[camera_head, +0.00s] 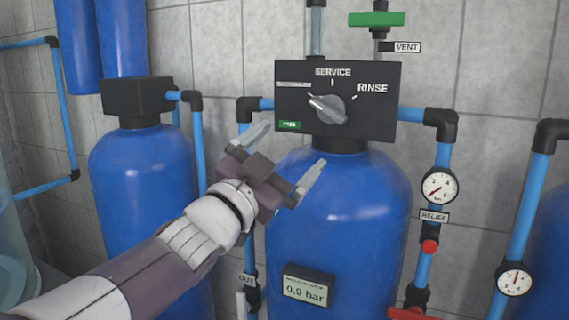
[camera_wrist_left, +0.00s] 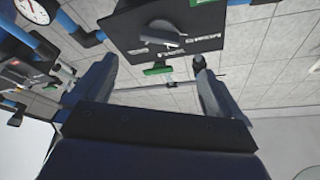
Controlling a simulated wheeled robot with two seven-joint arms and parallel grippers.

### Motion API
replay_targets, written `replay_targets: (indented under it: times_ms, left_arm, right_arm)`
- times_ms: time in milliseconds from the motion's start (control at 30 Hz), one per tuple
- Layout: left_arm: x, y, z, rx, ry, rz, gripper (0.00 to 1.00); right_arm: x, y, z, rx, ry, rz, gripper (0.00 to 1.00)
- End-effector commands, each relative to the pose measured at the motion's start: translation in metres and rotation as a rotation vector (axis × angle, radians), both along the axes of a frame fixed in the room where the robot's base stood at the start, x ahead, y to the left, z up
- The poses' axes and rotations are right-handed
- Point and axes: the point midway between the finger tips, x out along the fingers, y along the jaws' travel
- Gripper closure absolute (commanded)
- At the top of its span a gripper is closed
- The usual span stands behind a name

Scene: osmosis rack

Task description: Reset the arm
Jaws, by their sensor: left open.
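My left arm comes in from the lower left in the head view. Its gripper (camera_head: 285,160) is open and empty, with its two fingers spread apart in front of the middle blue tank (camera_head: 340,225). It is below and left of the black control panel (camera_head: 380,100). The panel's grey knob (camera_head: 328,108) has its pointer angled to the upper left, away from SERVICE and RINSE. In the left wrist view the open fingers (camera_wrist_left: 155,80) frame the panel (camera_wrist_left: 200,35) with nothing between them. My right gripper is not in view.
A second blue tank (camera_head: 145,185) stands at the left. A green vent handle (camera_head: 376,19) is above the panel. A pressure gauge (camera_head: 439,186) and a red relief knob (camera_head: 429,246) are on the right pipe. A display (camera_head: 307,287) reads 0.9 bar.

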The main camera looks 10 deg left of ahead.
Motion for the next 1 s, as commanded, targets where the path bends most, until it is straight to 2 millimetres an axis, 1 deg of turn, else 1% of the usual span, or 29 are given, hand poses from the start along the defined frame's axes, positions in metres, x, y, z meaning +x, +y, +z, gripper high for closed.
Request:
replay_targets:
  times_ms: [267, 333, 367, 433, 467, 500, 533, 567, 600, 667, 700, 767, 800, 867, 900, 1000]
  left_arm:
    - [0.000, 0.001, 0.000, 0.003, 0.002, 0.004, 0.00]
    - [0.006, 0.007, -0.009, 0.009, 0.046, 0.040, 0.00]
    - [0.011, 0.011, -0.019, 0.009, 0.088, 0.067, 0.00]
    - [0.021, 0.027, -0.061, 0.002, 0.243, 0.146, 0.00]
    - [0.025, 0.035, -0.086, -0.002, 0.330, 0.184, 0.00]
    - [0.027, 0.046, -0.124, -0.004, 0.458, 0.237, 0.00]
    - [0.026, 0.055, -0.155, -0.005, 0.559, 0.277, 0.00]
    - [0.022, 0.063, -0.185, -0.007, 0.661, 0.315, 0.00]
    - [0.013, 0.074, -0.226, -0.009, 0.798, 0.362, 0.00]
    - [-0.009, 0.088, -0.284, -0.007, 1.002, 0.428, 0.00]
    - [-0.029, 0.095, -0.318, -0.008, 1.135, 0.467, 0.00]
    - [-0.062, 0.104, -0.364, -0.011, 1.326, 0.520, 0.00]
    - [-0.086, 0.109, -0.389, -0.013, 1.441, 0.550, 0.00]
    - [-0.120, 0.113, -0.419, -0.017, 1.593, 0.587, 0.00]
    - [-0.140, 0.115, -0.434, -0.021, 1.678, 0.607, 0.00]
    - [-0.175, 0.118, -0.457, -0.039, 1.818, 0.645, 0.00]
  right_arm:
    - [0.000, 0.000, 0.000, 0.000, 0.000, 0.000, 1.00]
    - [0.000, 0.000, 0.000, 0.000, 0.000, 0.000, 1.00]
    - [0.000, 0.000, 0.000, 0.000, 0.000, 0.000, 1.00]
    - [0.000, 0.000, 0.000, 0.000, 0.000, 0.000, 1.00]
    - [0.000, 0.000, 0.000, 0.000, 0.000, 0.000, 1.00]
    - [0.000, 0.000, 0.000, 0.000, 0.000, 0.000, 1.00]
    - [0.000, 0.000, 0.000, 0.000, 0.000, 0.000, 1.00]
    - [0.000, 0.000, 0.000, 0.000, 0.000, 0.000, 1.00]
    - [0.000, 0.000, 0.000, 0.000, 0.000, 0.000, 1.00]
    - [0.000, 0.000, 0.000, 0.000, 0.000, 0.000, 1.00]
    - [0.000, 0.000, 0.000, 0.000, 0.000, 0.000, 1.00]
    - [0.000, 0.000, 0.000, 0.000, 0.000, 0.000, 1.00]
    - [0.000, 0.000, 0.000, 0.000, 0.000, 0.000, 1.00]
    - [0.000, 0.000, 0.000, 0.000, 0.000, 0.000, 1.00]
    - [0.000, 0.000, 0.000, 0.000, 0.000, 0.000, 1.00]
    - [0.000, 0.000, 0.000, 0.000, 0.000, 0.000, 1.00]
